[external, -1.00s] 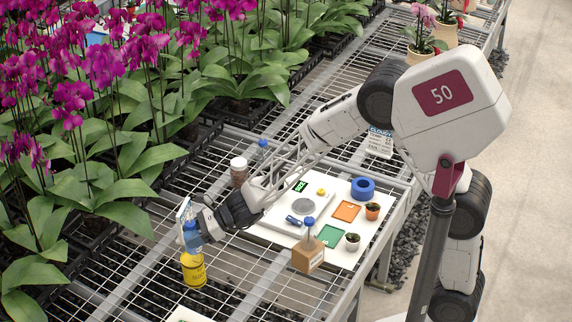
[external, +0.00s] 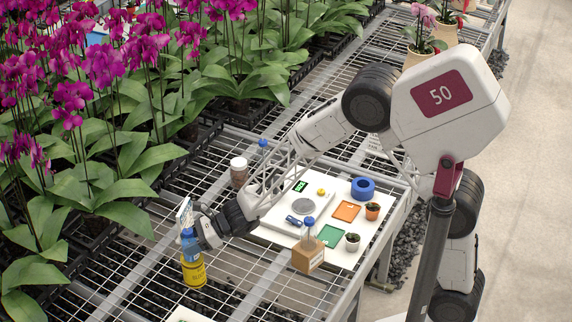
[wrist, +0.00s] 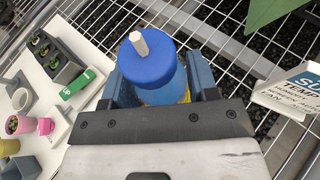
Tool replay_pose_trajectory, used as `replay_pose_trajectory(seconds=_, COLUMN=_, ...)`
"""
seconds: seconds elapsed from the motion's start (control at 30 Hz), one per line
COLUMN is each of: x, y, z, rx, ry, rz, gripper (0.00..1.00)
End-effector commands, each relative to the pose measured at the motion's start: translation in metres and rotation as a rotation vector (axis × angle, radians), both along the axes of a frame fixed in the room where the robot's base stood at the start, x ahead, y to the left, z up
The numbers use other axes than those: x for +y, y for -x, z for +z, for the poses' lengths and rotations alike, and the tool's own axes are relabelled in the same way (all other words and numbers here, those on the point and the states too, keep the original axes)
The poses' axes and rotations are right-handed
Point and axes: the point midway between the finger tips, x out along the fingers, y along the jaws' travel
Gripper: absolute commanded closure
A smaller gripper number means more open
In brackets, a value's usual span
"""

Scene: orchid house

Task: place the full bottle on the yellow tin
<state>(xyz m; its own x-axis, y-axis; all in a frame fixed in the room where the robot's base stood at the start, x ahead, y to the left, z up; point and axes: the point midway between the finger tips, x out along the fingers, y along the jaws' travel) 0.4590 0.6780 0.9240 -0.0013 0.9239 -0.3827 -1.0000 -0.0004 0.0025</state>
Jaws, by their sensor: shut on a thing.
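My gripper (external: 193,240) is shut on a bottle with a blue cap and bluish body (external: 189,236), held upright directly above the yellow tin (external: 194,272). In the wrist view the bottle's blue cap (wrist: 148,62) with a pale nozzle shows between the fingers, and a bit of yellow shows beside its body. The tin stands on the wire bench. The bottle's base is at the tin's top in the external view; I cannot tell if they touch.
A brown jar (external: 238,172) and another blue-capped bottle (external: 263,148) stand behind. A printed card (wrist: 290,92) is close to my gripper.

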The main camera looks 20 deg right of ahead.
Motion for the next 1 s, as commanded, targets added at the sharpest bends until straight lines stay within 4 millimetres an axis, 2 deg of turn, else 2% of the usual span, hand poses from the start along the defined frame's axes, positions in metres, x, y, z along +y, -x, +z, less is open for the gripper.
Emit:
replay_pose_trajectory(seconds=0.47, x=0.0001, y=0.0, z=-0.0043, rx=0.0, ry=0.0, rz=0.0, gripper=0.74)
replay_pose_trajectory(seconds=0.5, x=0.0, y=0.0, z=-0.0039, rx=0.0, ry=0.0, rz=0.0, gripper=0.4)
replay_pose_trajectory(seconds=0.63, x=0.0, y=0.0, z=-0.0039, rx=0.0, ry=0.0, rz=0.0, gripper=0.21)
replay_pose_trajectory(seconds=1.0, x=0.0, y=0.0, z=-0.0017, rx=0.0, ry=0.0, rz=0.0, gripper=0.21)
